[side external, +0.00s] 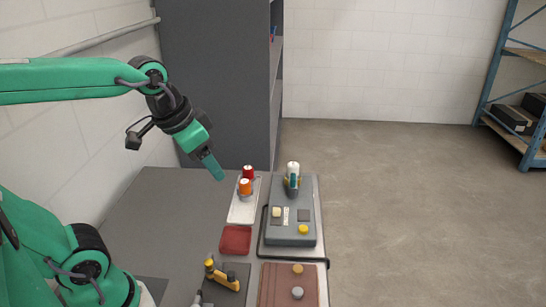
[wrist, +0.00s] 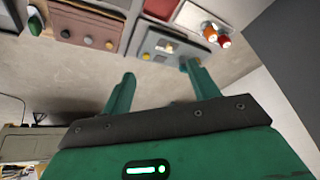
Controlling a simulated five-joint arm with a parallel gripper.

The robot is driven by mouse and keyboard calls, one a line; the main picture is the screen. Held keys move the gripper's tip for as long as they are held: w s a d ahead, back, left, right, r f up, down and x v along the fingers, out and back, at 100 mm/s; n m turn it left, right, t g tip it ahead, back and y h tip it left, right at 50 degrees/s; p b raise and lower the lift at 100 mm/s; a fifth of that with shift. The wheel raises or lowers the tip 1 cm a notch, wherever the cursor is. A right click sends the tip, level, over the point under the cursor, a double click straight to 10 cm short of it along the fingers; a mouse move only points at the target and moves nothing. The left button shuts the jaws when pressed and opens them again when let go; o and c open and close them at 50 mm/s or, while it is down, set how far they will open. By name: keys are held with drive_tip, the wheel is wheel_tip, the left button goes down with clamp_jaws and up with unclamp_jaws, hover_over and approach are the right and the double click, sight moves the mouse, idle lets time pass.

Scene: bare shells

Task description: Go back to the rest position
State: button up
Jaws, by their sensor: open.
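My gripper (side external: 213,166) hangs in the air above the far part of the grey table (side external: 160,205), tilted down to the right in the side view. It is to the left of and above the red and orange bottles and touches nothing. In the wrist view my gripper (wrist: 159,71) shows two green fingers spread apart with nothing between them.
A white tray (side external: 238,214) holds a red bottle (side external: 248,171) and an orange bottle (side external: 245,187). A grey box (side external: 291,232) has a white-topped bottle (side external: 293,170) at its back. Also there are a red tray (side external: 236,240), brown board (side external: 288,282) and yellow-handled tool (side external: 219,275). A dark cabinet (side external: 215,80) stands behind.

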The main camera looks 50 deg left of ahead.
drive_tip(key=shift+n+t, duration=0.4)
drive_tip(key=shift+n, duration=0.2)
drive_tip(key=s, duration=0.1)
drive_tip(key=s+f, duration=0.1)
drive_tip(key=s, duration=0.1)
drive_tip(key=s+f, duration=0.1)
drive_tip(key=shift+s+d+f, duration=0.15)
